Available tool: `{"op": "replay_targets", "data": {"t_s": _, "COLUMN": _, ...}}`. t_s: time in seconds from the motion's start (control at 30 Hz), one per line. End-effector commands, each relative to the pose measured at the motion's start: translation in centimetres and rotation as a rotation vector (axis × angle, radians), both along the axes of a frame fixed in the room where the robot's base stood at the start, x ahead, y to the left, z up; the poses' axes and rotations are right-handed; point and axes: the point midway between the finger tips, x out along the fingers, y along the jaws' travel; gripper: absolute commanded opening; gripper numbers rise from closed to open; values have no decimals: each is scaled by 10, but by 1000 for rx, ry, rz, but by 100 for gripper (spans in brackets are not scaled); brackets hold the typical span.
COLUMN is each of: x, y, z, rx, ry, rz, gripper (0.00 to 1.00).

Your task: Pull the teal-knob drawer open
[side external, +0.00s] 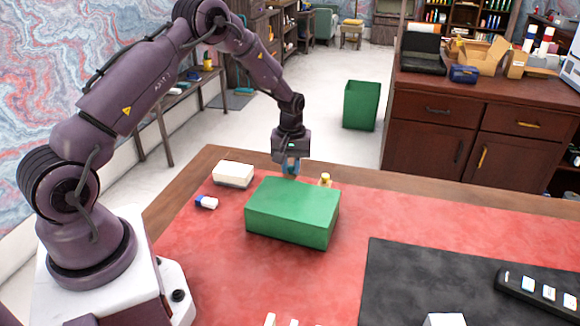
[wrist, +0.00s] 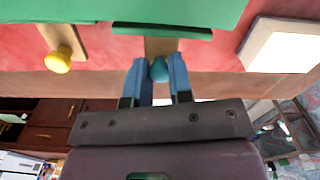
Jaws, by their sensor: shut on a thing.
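A green drawer box (side external: 292,212) sits on the red desk top, and its edge crosses the top of the wrist view (wrist: 200,10). The teal knob (wrist: 159,70) is on a short wooden piece (wrist: 160,46) at the box's far side. A dark green strip (wrist: 162,31) behind it stands slightly out from the box's edge, so this drawer looks a little open. A yellow knob (wrist: 58,62) is on the same side; it also shows in the side view (side external: 325,180). My gripper (wrist: 157,66), with blue fingers, is shut on the teal knob. In the side view my gripper (side external: 290,167) hides that knob.
A white block (side external: 233,173) lies close beside the box, at right in the wrist view (wrist: 285,45). A blue-and-white eraser (side external: 206,202) lies left of the box. A black mat (side external: 440,275) and dark remote (side external: 540,291) lie at right. Beyond the wooden desk edge is open floor.

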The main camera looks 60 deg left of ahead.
Motion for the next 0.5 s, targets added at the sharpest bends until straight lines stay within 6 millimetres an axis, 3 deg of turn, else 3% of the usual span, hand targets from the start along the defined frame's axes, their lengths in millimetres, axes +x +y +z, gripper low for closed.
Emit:
{"op": "replay_targets", "data": {"t_s": 0.3, "x": 39, "y": 34, "z": 0, "rx": 0, "ry": -2, "rz": 2, "gripper": 0}}
{"op": "replay_targets", "data": {"t_s": 0.5, "x": 53, "y": 46, "z": 0, "rx": -1, "ry": -3, "rz": 2, "gripper": 0}}
